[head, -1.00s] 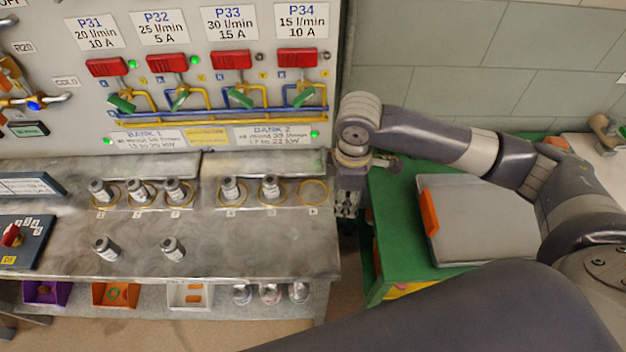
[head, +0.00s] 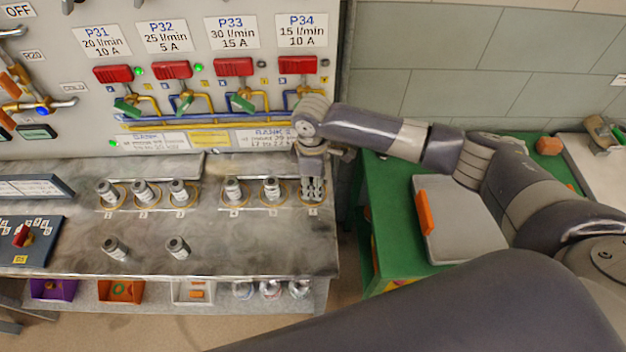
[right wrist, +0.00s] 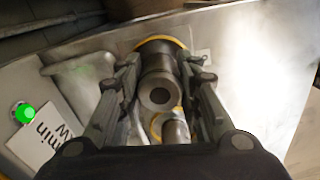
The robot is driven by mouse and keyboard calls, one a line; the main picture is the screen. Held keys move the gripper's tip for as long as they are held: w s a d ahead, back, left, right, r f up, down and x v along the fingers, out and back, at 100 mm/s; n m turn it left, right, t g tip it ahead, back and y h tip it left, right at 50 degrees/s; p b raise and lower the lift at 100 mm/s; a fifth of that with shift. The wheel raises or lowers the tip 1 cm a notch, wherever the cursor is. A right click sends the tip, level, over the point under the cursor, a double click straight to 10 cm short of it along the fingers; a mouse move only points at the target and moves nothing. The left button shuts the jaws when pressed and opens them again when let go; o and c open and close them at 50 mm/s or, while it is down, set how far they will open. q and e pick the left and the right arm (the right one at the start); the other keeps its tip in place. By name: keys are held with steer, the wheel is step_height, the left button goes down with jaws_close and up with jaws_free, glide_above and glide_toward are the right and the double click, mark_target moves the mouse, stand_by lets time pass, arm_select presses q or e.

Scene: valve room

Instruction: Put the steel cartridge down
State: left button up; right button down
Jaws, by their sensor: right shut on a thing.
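My right gripper (head: 312,188) is over the rightmost ring at the right end of the steel bench (head: 225,258), pointing down. In the right wrist view, the gripper (right wrist: 159,72) is shut on a steel cartridge (right wrist: 158,92), with a finger on each side. The cartridge's lower end is at a yellow ring (right wrist: 178,42); whether it rests on the bench is hard to tell. The fingers hide this cartridge in the head view. A neighbouring cartridge (right wrist: 175,133) stands in its own ring nearby. My left gripper is out of view.
Several cartridges stand in the ring row, such as one (head: 272,188) left of my gripper. Two more (head: 115,248) (head: 178,247) stand nearer the front edge. The valve panel (head: 60,120) rises behind. A green table (head: 387,220) stands to the right across a gap.

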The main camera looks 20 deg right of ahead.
steer(key=shift+f, duration=0.15)
steer(key=c, duration=1.2)
jaws_free()
steer(key=shift+o, duration=0.2)
step_height(320, 180, up, 12)
steer(key=b, duration=0.3)
steer(key=shift+r, duration=0.2)
